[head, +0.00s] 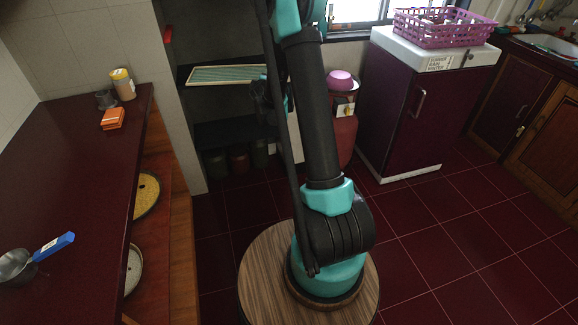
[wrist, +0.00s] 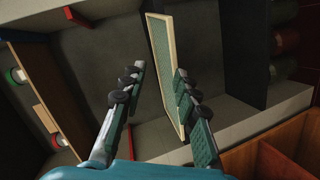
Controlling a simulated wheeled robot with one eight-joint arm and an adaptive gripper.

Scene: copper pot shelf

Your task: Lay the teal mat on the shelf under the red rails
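The teal mat (head: 225,74) has a pale border and lies flat at the level of the upper black shelf (head: 187,76) in the alcove in the head view. In the wrist view the mat (wrist: 162,60) stands edgewise, beyond the fingers. My gripper (wrist: 155,82) has its two fingers apart with a clear gap. The right finger overlaps the mat's edge; I cannot tell if it touches. In the head view my gripper (head: 268,97) is dark and partly hidden by my arm, near the mat's right end. A short red piece (head: 168,35), perhaps a rail end, shows above the shelf.
A lower black shelf (head: 225,132) has several dark pots under it. A red cylinder (head: 342,132) and a cabinet (head: 420,105) stand at right.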

